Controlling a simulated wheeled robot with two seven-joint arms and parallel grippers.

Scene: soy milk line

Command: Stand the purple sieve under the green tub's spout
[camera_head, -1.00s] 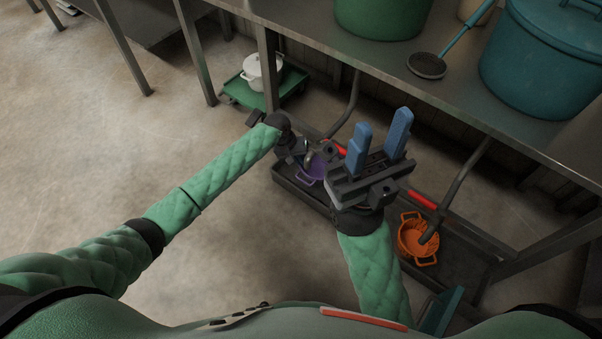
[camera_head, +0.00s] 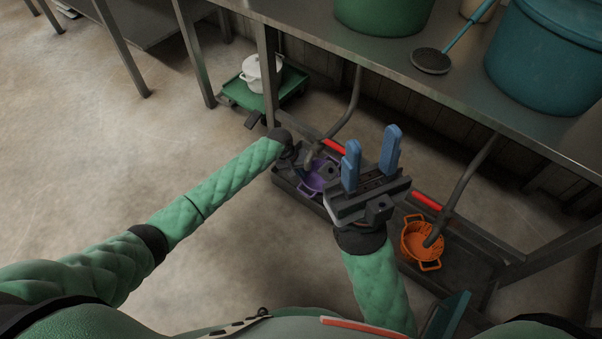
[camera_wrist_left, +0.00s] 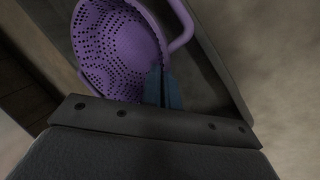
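The purple sieve (camera_head: 313,184) is at the left part of the dark floor tray, partly hidden by my grippers. The lower end of the green tub's spout (camera_head: 352,105) comes down close to it; whether the sieve is squarely under it I cannot tell. The green tub (camera_head: 384,14) stands on the table above. My left gripper (camera_head: 306,160) is at the sieve. In the left wrist view its blue fingers (camera_wrist_left: 163,87) are close together at the rim of the sieve (camera_wrist_left: 115,50) and look shut on it. My right gripper (camera_head: 371,165) is open and empty, raised in front of the tray.
An orange sieve (camera_head: 412,245) sits in the tray (camera_head: 458,272) under the teal tub's spout (camera_head: 462,187). The teal tub (camera_head: 548,60) and a skimmer (camera_head: 431,61) are on the table (camera_head: 330,32). A white pot (camera_head: 258,78) stands on a green cart (camera_head: 293,88). Left floor is clear.

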